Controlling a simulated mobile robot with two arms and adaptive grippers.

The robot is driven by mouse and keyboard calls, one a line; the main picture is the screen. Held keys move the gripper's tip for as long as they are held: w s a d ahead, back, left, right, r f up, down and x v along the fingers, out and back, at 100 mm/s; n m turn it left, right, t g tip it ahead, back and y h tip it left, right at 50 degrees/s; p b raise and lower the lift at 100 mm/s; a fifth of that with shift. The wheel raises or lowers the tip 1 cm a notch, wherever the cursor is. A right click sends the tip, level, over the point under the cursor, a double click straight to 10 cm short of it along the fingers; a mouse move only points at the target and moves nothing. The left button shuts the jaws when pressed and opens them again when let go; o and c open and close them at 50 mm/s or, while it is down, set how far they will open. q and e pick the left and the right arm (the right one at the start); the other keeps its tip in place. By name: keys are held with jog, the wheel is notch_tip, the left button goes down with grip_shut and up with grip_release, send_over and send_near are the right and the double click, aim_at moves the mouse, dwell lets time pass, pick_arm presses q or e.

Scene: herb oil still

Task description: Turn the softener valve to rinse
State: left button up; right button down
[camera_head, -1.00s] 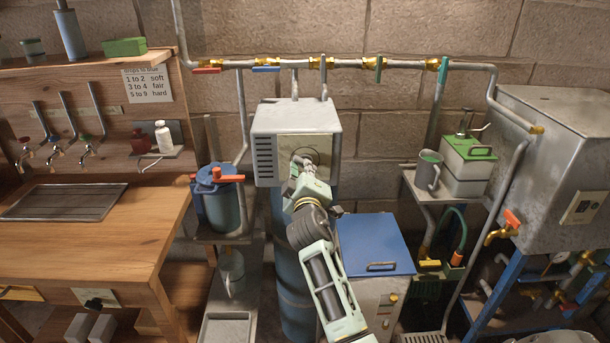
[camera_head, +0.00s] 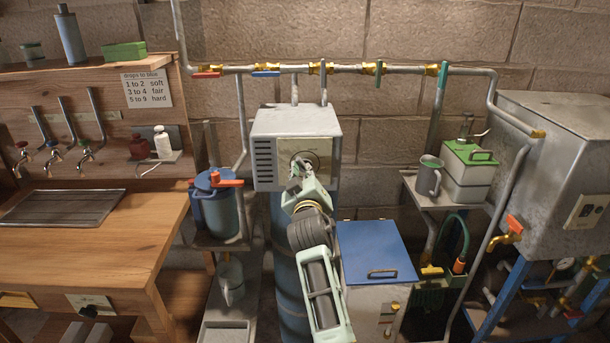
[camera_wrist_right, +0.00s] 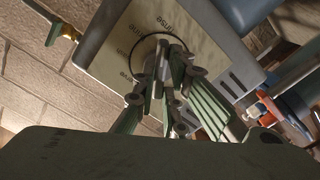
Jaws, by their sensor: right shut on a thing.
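The softener is a tall blue cylinder (camera_head: 288,270) with a grey box-shaped valve head (camera_head: 296,122) on top. A pale dial plate (camera_head: 325,150) is on the front of the head; it also shows in the right wrist view (camera_wrist_right: 110,52), with small lettering around a circle, too small and slanted to read surely. My right gripper (camera_head: 300,164) is at the middle of this plate, shut on the valve handle. In the right wrist view its fingers (camera_wrist_right: 165,72) close over the handle and hide most of it, so the handle's setting cannot be told. My left gripper is not in view.
A blue-lidded cabinet (camera_head: 375,252) stands right of the cylinder. A pipe with several valves (camera_head: 320,68) runs above. A wooden bench (camera_head: 90,235) is at the far left, a metal tank (camera_head: 560,150) at the right.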

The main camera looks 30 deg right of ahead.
jog(key=c, duration=1.8)
grip_release()
jog(key=shift+v, duration=3.75)
